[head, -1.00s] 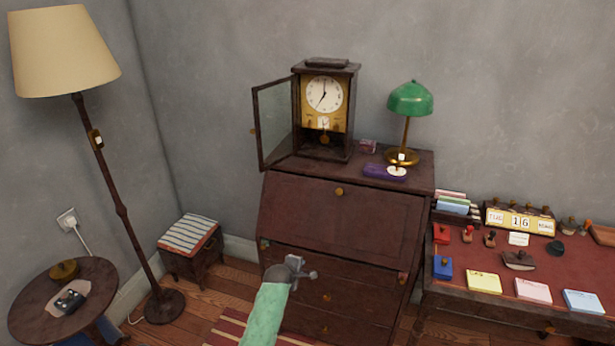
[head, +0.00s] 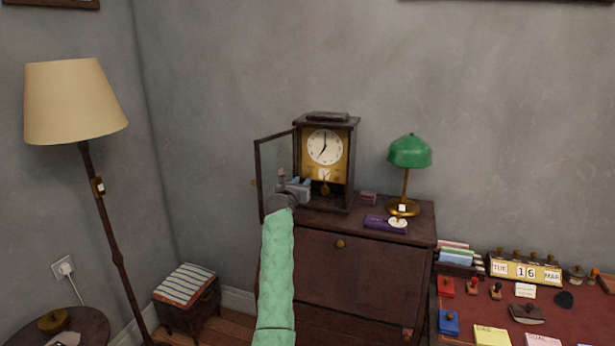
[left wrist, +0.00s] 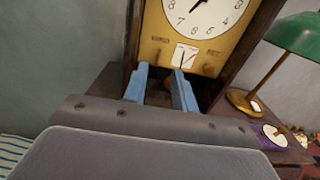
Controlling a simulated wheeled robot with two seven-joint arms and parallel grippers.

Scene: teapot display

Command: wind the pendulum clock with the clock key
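The pendulum clock (head: 325,147) stands upright on the dark wooden bureau, its glass door (head: 273,172) swung open to the left. Its white dial reads about seven, and a brass pendulum bob (head: 325,188) hangs below the gold face. My left gripper (head: 295,187) is in front of the clock's lower left part, near the open door. In the left wrist view its two blue fingers (left wrist: 160,88) are apart with nothing seen between them, pointing at the lower clock face (left wrist: 195,45). I cannot make out the clock key. My right gripper is not in view.
A red-topped desk (head: 585,325) with stationery stands at right, a floor lamp (head: 75,100) at left.

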